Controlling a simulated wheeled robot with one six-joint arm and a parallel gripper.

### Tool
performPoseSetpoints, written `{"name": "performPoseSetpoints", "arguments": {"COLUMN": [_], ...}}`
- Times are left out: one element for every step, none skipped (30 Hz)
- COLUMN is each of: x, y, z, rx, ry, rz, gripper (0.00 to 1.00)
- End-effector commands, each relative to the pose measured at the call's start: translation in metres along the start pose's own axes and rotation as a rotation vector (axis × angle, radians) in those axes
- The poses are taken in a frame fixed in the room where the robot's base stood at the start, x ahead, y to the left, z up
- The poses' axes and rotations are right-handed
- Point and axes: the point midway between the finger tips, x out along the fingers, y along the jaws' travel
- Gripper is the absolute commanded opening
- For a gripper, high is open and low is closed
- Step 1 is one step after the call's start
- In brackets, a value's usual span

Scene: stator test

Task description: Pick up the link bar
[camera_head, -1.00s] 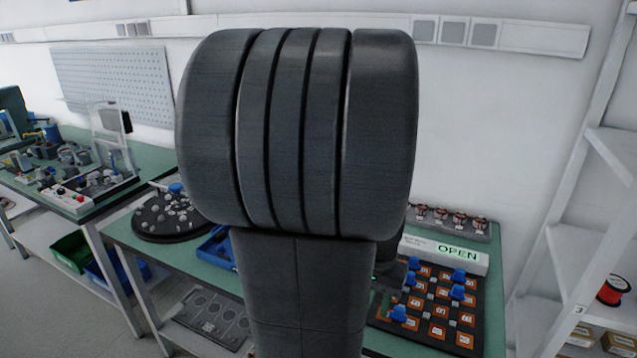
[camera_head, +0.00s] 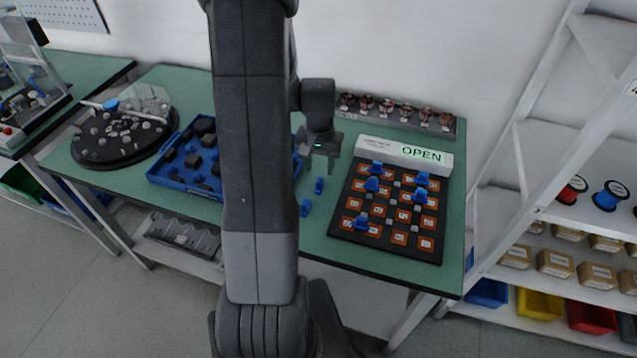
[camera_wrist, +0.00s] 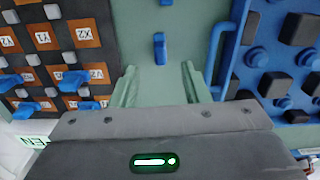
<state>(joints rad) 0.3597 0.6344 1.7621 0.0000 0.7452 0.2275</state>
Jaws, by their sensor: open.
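Two small blue link bars lie loose on the green bench top between the blue tray and the dark board. One link bar (camera_head: 319,185) is nearer my gripper, and the other (camera_head: 305,207) is closer to the front edge. In the wrist view, one bar (camera_wrist: 159,50) lies beyond the fingertips, roughly centred between them. Another bar (camera_wrist: 166,2) is cut by the top edge. My gripper (camera_head: 322,165) is open and empty above the bench; its fingers (camera_wrist: 160,78) point toward the bar without touching it.
The dark board (camera_head: 343,231) with orange labelled squares and several blue pieces is right of the bars. A sign box reading OPEN (camera_head: 425,157) stands behind it. The blue tray (camera_head: 170,184) with black parts is left. A round dark turntable (camera_head: 88,158) sits farther left.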

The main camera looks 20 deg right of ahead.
Motion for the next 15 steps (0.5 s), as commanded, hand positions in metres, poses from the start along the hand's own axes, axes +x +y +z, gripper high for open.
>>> {"name": "performPoseSetpoints", "arguments": {"x": [0.005, 0.007, 0.009, 0.011, 0.012, 0.013, 0.014, 0.016, 0.019, 0.022, 0.025, 0.029, 0.033, 0.037, 0.041], "y": [0.0, 0.0, 0.0, 0.0, 0.0, 0.0, 0.0, 0.0, 0.0, 0.0, 0.0, 0.0, 0.0, 0.0, -0.001], "z": [0.001, 0.001, 0.001, 0.001, 0.001, 0.001, 0.001, 0.001, 0.0, 0.0, 0.001, 0.0, 0.0, 0.0, 0.0], "rx": [0.0, 0.0, 0.0, 0.0, 0.0, 0.0, 0.0, 0.0, 0.0, 0.0, 0.0, 0.0, 0.0, 0.0, 0.0], "ry": [-0.003, -0.002, -0.001, -0.001, -0.001, -0.001, -0.002, -0.002, -0.002, -0.003, -0.005, -0.004, -0.005, -0.005, -0.004], "rz": [0.001, 0.0, 0.0, 0.0, 0.0, 0.0, 0.0, 0.0, 0.0, 0.001, 0.001, 0.001, 0.001, 0.001, 0.001], "gripper": [0.42, 0.42, 0.42, 0.42, 0.42, 0.42, 0.42, 0.42, 0.42, 0.42, 0.42, 0.42, 0.42, 0.42, 0.42]}}
